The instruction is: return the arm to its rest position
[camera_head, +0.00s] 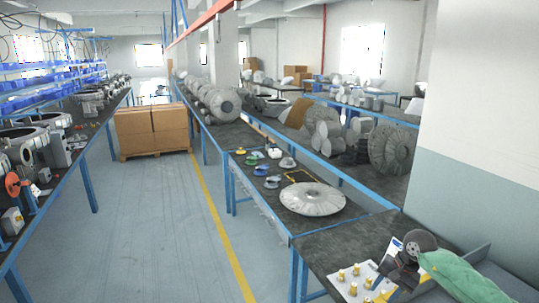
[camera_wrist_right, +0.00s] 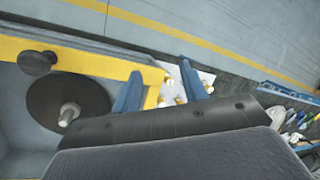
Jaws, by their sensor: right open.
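My right gripper (camera_head: 388,268) is at the lower right of the head view, over the near end of the bench and beside a white plate with brass-coloured fittings (camera_head: 342,289). In the right wrist view its two blue fingers (camera_wrist_right: 160,70) stand apart. The end of a yellow bar shows near and between them; I see no grasped object. The white plate also shows in the wrist view (camera_wrist_right: 203,77), beyond the fingers. My left gripper is out of view.
A green object (camera_head: 460,275) and a dark round part (camera_head: 420,240) are close to the right gripper. A grey wall (camera_head: 480,190) rises at the right. A large grey disc (camera_head: 312,198) lies on the bench further back.

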